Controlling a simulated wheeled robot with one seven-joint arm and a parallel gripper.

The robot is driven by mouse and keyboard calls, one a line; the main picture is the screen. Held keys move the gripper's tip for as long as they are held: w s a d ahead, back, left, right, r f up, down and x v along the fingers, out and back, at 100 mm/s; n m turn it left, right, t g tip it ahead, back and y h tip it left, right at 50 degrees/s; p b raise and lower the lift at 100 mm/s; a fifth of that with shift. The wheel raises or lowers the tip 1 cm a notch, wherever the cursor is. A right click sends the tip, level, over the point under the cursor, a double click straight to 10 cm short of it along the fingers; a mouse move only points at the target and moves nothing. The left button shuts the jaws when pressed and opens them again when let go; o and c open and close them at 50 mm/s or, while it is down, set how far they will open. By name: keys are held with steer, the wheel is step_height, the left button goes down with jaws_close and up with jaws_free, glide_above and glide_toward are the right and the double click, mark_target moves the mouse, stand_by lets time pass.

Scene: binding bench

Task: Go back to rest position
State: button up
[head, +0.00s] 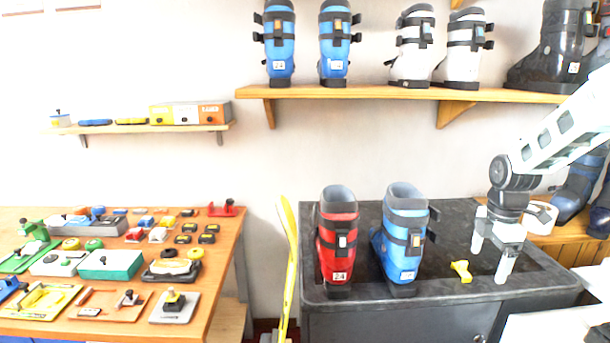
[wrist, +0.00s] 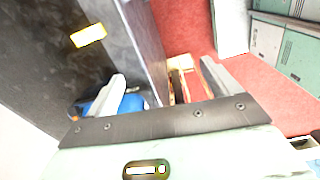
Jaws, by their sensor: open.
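My gripper (head: 492,258) is open and empty, pointing down over the right part of the dark bench (head: 545,284). Its two pale fingers also show apart in the wrist view (wrist: 162,82), with nothing between them. A red ski boot (head: 338,240) and a blue ski boot (head: 404,240) stand upright on the bench, left of my gripper. A small yellow object (head: 461,271) lies on the bench just left of my gripper, apart from it; a yellow piece (wrist: 88,36) also shows in the wrist view.
A wooden table (head: 226,250) at left holds many small tools and wax blocks. Yellow skis (head: 289,260) lean between table and bench. A wall shelf (head: 380,94) above holds blue, white and black boots. More boots (head: 580,190) stand at the right, close to my arm.

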steer(key=s+a+r+m, duration=0.25)
steer(key=s+a, duration=0.35)
steer(key=a, duration=0.7)
steer(key=s+a+r+m, duration=0.2)
steer(key=s+a+r, duration=0.25)
steer(key=a, duration=0.75)
steer(key=s+a+m, duration=0.2)
steer(key=s+a, duration=0.2)
steer(key=s, duration=0.6)
steer(key=s+a+m, duration=0.2)
steer(key=s+a, duration=0.2)
steer(key=s, duration=0.6)
